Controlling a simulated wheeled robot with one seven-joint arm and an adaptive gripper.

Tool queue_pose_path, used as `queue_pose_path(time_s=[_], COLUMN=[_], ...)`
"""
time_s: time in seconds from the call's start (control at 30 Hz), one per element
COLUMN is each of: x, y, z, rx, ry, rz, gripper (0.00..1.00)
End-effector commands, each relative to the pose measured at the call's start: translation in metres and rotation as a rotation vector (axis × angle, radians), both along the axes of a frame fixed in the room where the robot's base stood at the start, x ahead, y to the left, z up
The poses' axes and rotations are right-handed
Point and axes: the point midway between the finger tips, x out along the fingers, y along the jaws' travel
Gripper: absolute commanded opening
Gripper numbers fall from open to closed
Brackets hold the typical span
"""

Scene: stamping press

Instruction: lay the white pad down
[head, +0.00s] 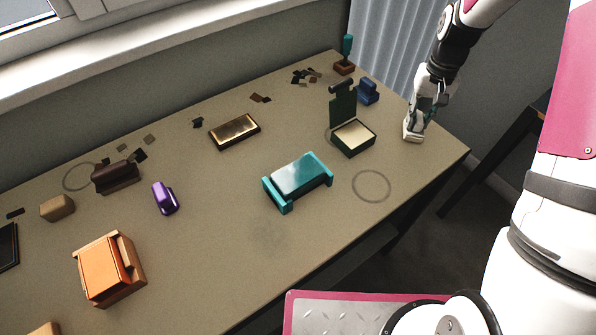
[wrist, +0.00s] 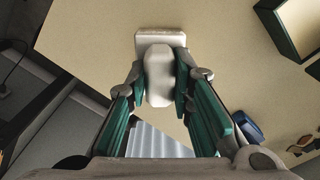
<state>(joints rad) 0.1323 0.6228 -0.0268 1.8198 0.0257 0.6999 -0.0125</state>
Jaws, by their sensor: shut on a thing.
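The white pad (head: 411,135) is at the right end of the table, near the table's edge. In the wrist view the white pad (wrist: 160,39) shows a flat block with a rounded grip. My gripper (head: 417,121) is above the pad. In the wrist view my gripper (wrist: 160,85) has its green-lined fingers shut on the pad's grip from both sides. The pad is at or just above the tabletop; I cannot tell whether it touches. Its underside is hidden.
An open dark green box (head: 353,138) with a raised lid and a blue stamp (head: 368,92) stand left of the pad. A teal tray-like block (head: 298,181) and a drawn ring (head: 371,186) are nearer. The tabletop (head: 420,165) around the ring is clear.

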Motion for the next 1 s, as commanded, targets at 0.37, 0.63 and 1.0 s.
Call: queue_pose_path(time_s=[0.37,0.63,1.0], x=[0.000,0.000,0.001], y=[0.000,0.000,0.000], z=[-0.005,-0.003,0.055], rx=[0.000,0.000,-0.001], ry=[-0.001,-0.001,-0.006], rz=[0.000,0.000,0.000], gripper=[0.45,0.45,0.45])
